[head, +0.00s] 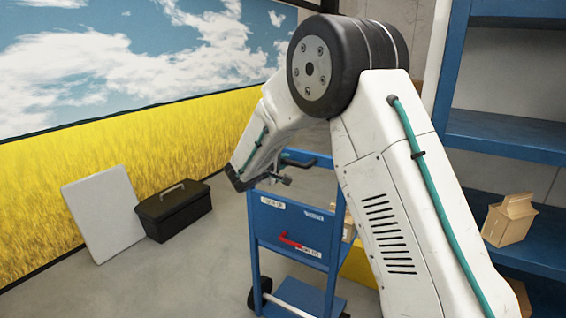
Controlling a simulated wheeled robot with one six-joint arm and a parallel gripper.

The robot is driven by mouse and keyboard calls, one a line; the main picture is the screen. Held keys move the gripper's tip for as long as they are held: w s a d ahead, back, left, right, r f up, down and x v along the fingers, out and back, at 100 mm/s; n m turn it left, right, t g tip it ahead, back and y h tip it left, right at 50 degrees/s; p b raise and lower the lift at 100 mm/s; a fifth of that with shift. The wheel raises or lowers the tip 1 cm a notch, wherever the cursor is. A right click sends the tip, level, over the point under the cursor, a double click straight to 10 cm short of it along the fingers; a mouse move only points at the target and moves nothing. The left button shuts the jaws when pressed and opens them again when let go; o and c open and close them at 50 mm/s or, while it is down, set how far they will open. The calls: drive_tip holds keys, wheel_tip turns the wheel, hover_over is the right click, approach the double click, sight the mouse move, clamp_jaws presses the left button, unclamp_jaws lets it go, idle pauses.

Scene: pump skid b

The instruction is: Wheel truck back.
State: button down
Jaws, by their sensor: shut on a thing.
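The truck (268,222) is a blue wheeled frame standing upright on the grey floor, left of my arm's lower link. Its front panel carries white labels and a red lever, and dark wheels show at its foot. My gripper (282,178) is at the top of the truck, at its upper bar, and is shut on it. The fingertips are small and partly hidden by my wrist, so the exact grip is hard to see. My arm hides the truck's right side.
A black toolbox (174,212) and a white panel (104,216) stand by the field mural at left. Blue shelving (506,136) with a cardboard box (509,220) is close at right. A yellow object (359,266) is partly hidden behind the truck. Floor left of the truck is clear.

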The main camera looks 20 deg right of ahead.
drive_tip(key=shift+w+d+r, duration=0.1)
drive_tip(key=c, duration=1.4)
unclamp_jaws()
drive_tip(key=shift+w+d, duration=0.1)
drive_tip(key=shift+d, duration=0.1)
drive_tip(key=shift+o, duration=0.2)
drive_tip(key=shift+a, duration=0.15)
drive_tip(key=shift+a, duration=0.15)
drive_tip(key=v, duration=0.7)
drive_tip(key=shift+s, duration=0.2)
drive_tip(key=shift+a, duration=0.1)
